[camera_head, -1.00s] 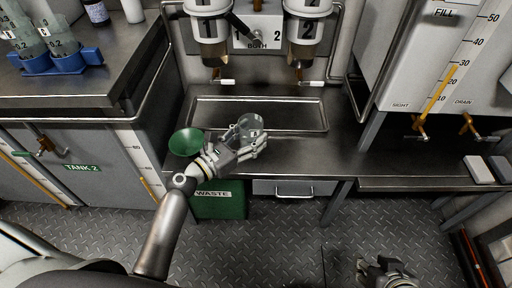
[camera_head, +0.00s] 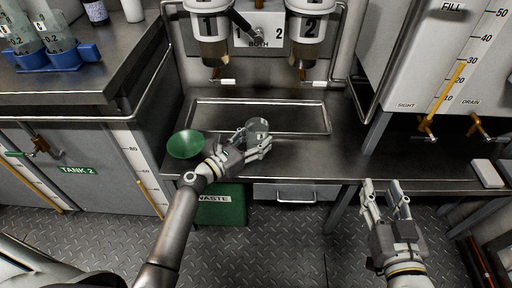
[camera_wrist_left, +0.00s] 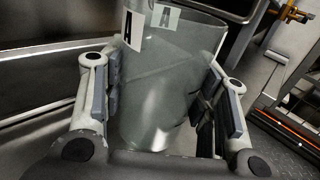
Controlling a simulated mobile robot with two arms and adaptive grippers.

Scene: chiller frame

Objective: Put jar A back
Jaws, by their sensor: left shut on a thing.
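Jar A is a clear glass jar (camera_head: 257,128) with a white label; in the left wrist view the jar (camera_wrist_left: 165,90) shows the letter A. My left gripper (camera_head: 250,143) is shut on it, with one finger on each side of the glass. The jar is at the front edge of the steel tray on the bench; I cannot tell whether it touches the surface. It looks empty. My right gripper (camera_head: 386,198) is open and empty, in front of the bench at the right.
The shallow steel tray (camera_head: 318,116) lies under two filter housings. A blue rack (camera_head: 62,58) with jars stands on the left counter.

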